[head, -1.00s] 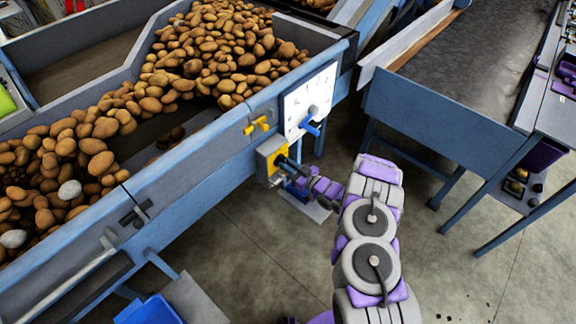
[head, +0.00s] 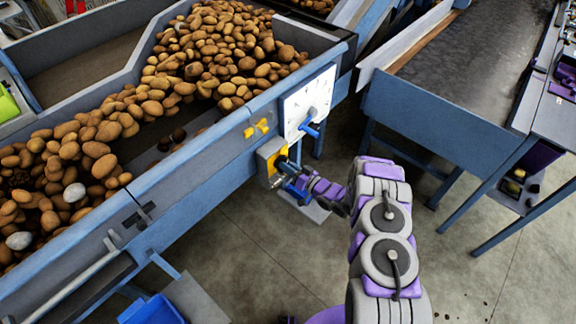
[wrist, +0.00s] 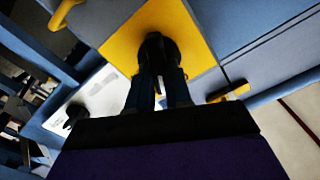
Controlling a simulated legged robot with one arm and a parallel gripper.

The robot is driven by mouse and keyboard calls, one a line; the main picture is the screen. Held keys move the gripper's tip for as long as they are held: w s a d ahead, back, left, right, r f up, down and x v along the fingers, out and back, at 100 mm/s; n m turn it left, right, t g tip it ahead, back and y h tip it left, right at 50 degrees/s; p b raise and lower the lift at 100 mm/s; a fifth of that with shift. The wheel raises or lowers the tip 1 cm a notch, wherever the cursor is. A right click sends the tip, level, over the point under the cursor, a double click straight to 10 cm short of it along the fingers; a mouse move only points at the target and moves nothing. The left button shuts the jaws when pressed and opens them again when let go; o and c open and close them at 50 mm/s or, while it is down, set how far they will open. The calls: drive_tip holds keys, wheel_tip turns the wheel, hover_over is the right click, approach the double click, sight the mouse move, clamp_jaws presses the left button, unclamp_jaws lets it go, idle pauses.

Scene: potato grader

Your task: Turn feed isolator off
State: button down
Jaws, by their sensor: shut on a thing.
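The feed isolator is a yellow plate (head: 268,149) on the blue side wall of the potato hopper, with a black rotary knob. In the wrist view the yellow plate (wrist: 180,30) fills the top middle, and the black knob (wrist: 156,48) stands out from it. My gripper (head: 287,166) reaches the isolator from the right in the head view. In the wrist view my gripper (wrist: 157,85) has its two dark fingers closed on the knob, one on each side. The fingers hide part of the knob, and its exact setting is hard to read.
A white dial panel (head: 306,100) with a blue lever (head: 310,130) is just above and right of the isolator. A yellow handle (head: 257,128) is above it. Potatoes (head: 220,55) fill the hopper. A blue bin (head: 150,309) stands below left. Open floor lies right of the hopper.

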drive_tip(key=m, duration=1.2)
drive_tip(key=shift+w+d+f+m+p, duration=0.25)
drive_tip(key=shift+w+m+p, duration=0.05)
drive_tip(key=shift+p, duration=0.1)
idle(0.3)
drive_tip(key=c, duration=1.3)
unclamp_jaws()
drive_tip(key=shift+w+f, duration=0.1)
drive_tip(key=shift+f, duration=0.1)
drive_tip(key=shift+o, duration=1.3)
drive_tip(key=shift+r, duration=0.1)
drive_tip(key=p+v, duration=0.2)
drive_tip(key=v, duration=1.5)
drive_tip(key=shift+s, duration=0.25)
